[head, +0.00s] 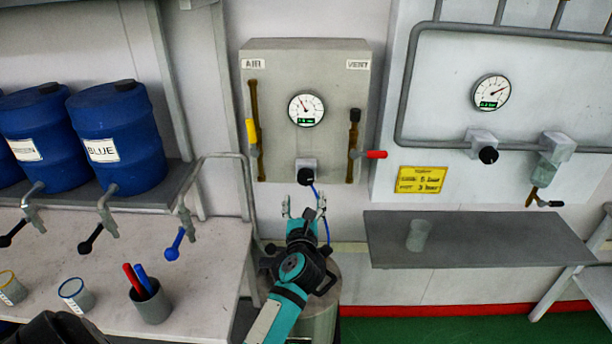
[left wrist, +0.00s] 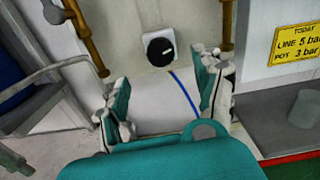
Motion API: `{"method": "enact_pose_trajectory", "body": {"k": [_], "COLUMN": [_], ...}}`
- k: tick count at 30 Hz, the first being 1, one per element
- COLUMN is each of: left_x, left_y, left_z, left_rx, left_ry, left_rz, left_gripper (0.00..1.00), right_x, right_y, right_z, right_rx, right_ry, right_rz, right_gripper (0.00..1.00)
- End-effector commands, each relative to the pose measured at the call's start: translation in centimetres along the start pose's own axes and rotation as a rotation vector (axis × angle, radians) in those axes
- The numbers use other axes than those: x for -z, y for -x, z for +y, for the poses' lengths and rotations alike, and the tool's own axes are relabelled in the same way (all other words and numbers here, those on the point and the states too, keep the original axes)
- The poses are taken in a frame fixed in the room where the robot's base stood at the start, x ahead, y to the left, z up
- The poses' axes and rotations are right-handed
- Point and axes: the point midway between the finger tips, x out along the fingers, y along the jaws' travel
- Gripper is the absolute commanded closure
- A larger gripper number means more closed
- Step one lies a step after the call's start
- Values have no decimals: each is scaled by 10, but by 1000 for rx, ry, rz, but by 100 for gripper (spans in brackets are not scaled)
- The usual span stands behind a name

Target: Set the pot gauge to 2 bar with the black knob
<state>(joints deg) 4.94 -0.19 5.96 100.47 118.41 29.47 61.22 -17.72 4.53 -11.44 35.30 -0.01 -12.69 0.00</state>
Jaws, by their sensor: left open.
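My right gripper is not in view.
A yellow lever (head: 251,132) and a red lever (head: 376,154) flank the gauge. A second gauge (head: 491,92) and black knob (head: 488,155) are on the right panel. A yellow sign (left wrist: 296,45) reads line 5 bar, pot 3 bar. A blue hose (head: 325,222) runs beside my gripper.

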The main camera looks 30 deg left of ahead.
Motion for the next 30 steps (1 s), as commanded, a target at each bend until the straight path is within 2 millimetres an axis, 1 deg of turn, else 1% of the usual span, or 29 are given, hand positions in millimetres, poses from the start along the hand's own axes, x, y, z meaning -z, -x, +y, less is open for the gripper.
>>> {"method": "enact_pose_trajectory", "body": {"k": [1,3,9,12,15,20,27,28,30], "left_x": [-3,-2,-1,0,0,0,0,0,0], "left_y": [-13,-28,-69,-84,-95,-103,-104,-104,-104], "left_z": [0,0,0,0,0,0,0,0,0], "left_rx": [0,0,0,1,1,1,1,1,1], "left_ry": [-2,-2,-3,-3,-3,-1,-2,-2,-2], "left_rz": [-2,-1,-1,-1,-1,0,0,0,0], "left_gripper": [32,32,32,32,32,32,32,33,42], "right_x": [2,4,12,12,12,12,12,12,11], "right_y": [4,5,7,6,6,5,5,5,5], "right_z": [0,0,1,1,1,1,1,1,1], "right_rx": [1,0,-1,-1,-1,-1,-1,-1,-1], "right_ry": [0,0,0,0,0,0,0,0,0], "right_rz": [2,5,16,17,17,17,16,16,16], "right_gripper": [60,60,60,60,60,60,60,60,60]}}
